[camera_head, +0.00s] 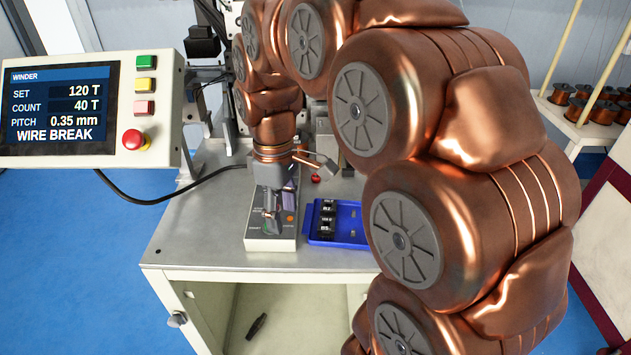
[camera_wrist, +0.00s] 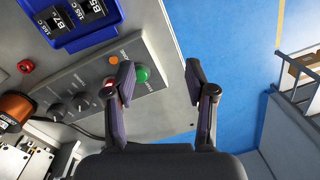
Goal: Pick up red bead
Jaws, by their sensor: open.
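The small red bead (camera_head: 315,179) sits on the grey bench top behind the blue tray. In the wrist view the red bead (camera_wrist: 25,66) is at the far left, beyond the control box. My gripper (camera_head: 272,222) hangs fingers down over the control box near the bench's front. In the wrist view my gripper (camera_wrist: 160,72) has its fingers wide apart with nothing between them. The bead is clear of both fingers, behind and to the right of the gripper in the head view.
The control box (camera_wrist: 88,92) has knobs, a green button and an orange lamp. The blue tray (camera_head: 352,216) holds black labelled parts. A winder display (camera_head: 90,108) reading WIRE BREAK stands at left. An orange-copper coil (camera_wrist: 14,108) and machine parts stand near the bead.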

